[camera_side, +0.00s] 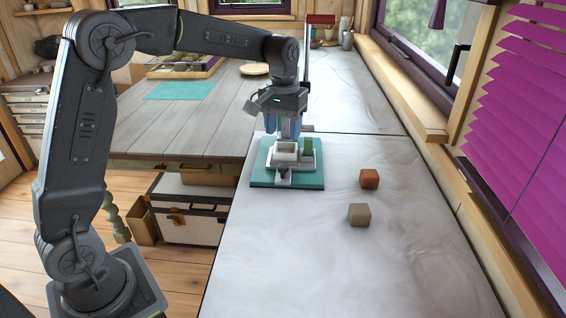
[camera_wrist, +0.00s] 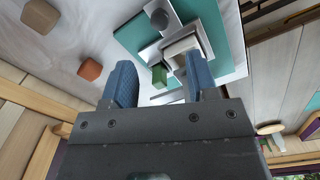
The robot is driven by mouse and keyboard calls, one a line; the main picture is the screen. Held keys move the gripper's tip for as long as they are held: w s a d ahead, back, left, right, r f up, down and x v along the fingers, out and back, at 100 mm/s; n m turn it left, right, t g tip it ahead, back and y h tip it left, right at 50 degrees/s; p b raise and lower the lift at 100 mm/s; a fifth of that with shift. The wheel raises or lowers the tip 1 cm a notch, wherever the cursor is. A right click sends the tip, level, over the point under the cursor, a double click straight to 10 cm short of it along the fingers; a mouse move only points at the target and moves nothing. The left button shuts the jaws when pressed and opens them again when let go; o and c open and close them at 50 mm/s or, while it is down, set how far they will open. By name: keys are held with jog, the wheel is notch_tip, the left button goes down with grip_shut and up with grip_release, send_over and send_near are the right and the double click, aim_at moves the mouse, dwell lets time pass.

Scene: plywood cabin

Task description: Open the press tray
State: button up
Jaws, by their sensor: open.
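The press stands on a teal base plate (camera_side: 260,181) on the pale worktop, with a tall lever topped by a red handle (camera_side: 320,19). A pale, box-like part that looks like the press tray (camera_side: 286,158) sits low on its front. My gripper (camera_side: 284,136) points down just above it, open, with nothing seen between the blue fingers. In the wrist view, the open fingers (camera_wrist: 160,78) stand either side of a green block (camera_wrist: 159,76) and the white tray edge (camera_wrist: 182,46) beyond. I cannot tell whether a finger touches the tray. The gripper hides part of the press.
An orange-brown cube (camera_side: 369,179) and a grey-brown cube (camera_side: 359,215) lie on the worktop (camera_side: 320,270) right of the press. The front worktop is otherwise clear. A window sill (camera_side: 405,95) bounds the right side. A teal mat (camera_side: 180,90) lies on the wooden table.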

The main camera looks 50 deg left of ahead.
aim_at(283, 166)
notch_tip(283, 166, down, 10)
jog(key=shift+r, duration=0.1)
dwell(0.4)
grip_shut()
dwell(0.3)
